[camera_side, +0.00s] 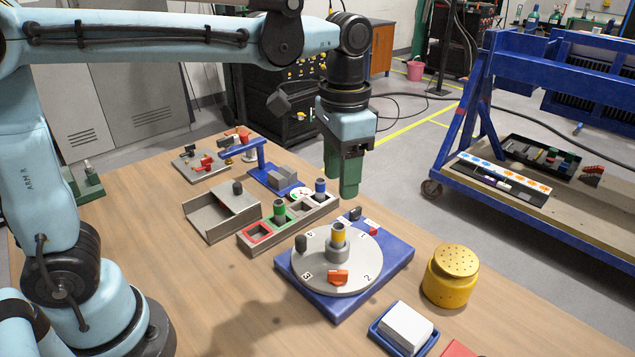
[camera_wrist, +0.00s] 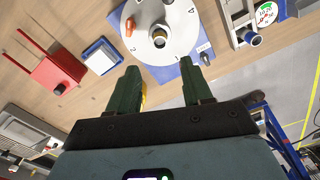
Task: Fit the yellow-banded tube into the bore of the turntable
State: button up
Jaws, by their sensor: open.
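The yellow-banded tube (camera_side: 338,234) stands upright in the raised grey collar at the middle of the turntable (camera_side: 312,272). Its lower part is hidden inside the collar, so I cannot tell how deep it sits. In the wrist view the tube (camera_wrist: 159,42) shows nearly end-on at the centre of the turntable (camera_wrist: 183,22). My gripper (camera_side: 342,194) has green fingers pointing down, above the tube and apart from it. In the wrist view my gripper (camera_wrist: 158,73) is open, with nothing between its fingers.
The turntable has an orange clamp (camera_side: 338,277) and a dark knob (camera_side: 301,244). A rack (camera_side: 258,248) behind it holds green-banded (camera_side: 279,208) and blue-banded (camera_side: 320,187) tubes. A yellow perforated canister (camera_side: 451,277) and a blue tray (camera_side: 377,331) stand at right. Bare table lies at front left.

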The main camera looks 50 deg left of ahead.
jog(key=s+a+f+n+t, duration=0.4)
jog(key=s+a+t, duration=0.3)
jog(key=a, duration=0.2)
jog(key=shift+s+a+f, duration=0.25)
jog(key=shift+s+f, duration=0.05)
jog(key=shift+f, duration=0.45)
dwell(0.8)
